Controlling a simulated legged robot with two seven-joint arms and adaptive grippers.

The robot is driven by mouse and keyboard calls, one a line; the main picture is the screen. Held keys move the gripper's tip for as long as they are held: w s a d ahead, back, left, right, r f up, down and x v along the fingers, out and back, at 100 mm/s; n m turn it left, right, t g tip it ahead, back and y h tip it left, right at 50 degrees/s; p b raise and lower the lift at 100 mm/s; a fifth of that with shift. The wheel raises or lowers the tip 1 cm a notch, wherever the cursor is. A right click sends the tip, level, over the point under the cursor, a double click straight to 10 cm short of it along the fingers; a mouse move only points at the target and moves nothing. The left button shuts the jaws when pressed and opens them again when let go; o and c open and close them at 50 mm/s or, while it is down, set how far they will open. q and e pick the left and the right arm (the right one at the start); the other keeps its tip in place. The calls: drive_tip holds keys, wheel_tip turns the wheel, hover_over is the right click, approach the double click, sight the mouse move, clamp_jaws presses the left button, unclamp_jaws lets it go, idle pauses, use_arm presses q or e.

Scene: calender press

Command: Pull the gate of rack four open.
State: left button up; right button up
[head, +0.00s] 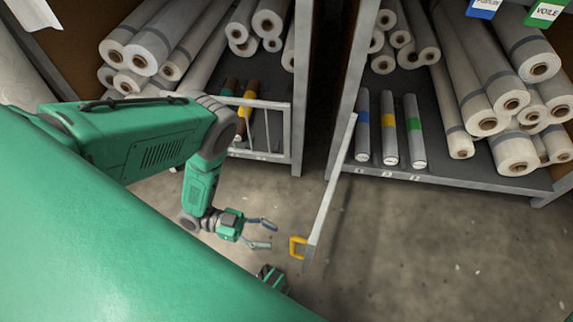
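A grey gate (331,190) stands swung out from the right-hand rack, seen nearly edge-on, reaching out over the floor. A yellow handle (297,247) is at its near end. My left gripper (268,233) is open and empty, its two fingers pointing right toward the yellow handle. A gap shows between the fingertips and the handle. A small green and dark part (272,279) shows below the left gripper; it may be my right gripper, with its fingers hidden. I cannot read which rack is number four.
The left rack has a barred gate (266,128) across its front. The right rack shelf (447,179) holds many fabric rolls and several thin rolls with coloured bands. Blue (484,7) and green (547,11) signs hang at top right. The concrete floor (430,250) is clear.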

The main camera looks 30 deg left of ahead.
use_arm(q)
drive_tip(key=v, duration=0.5)
idle(0.4)
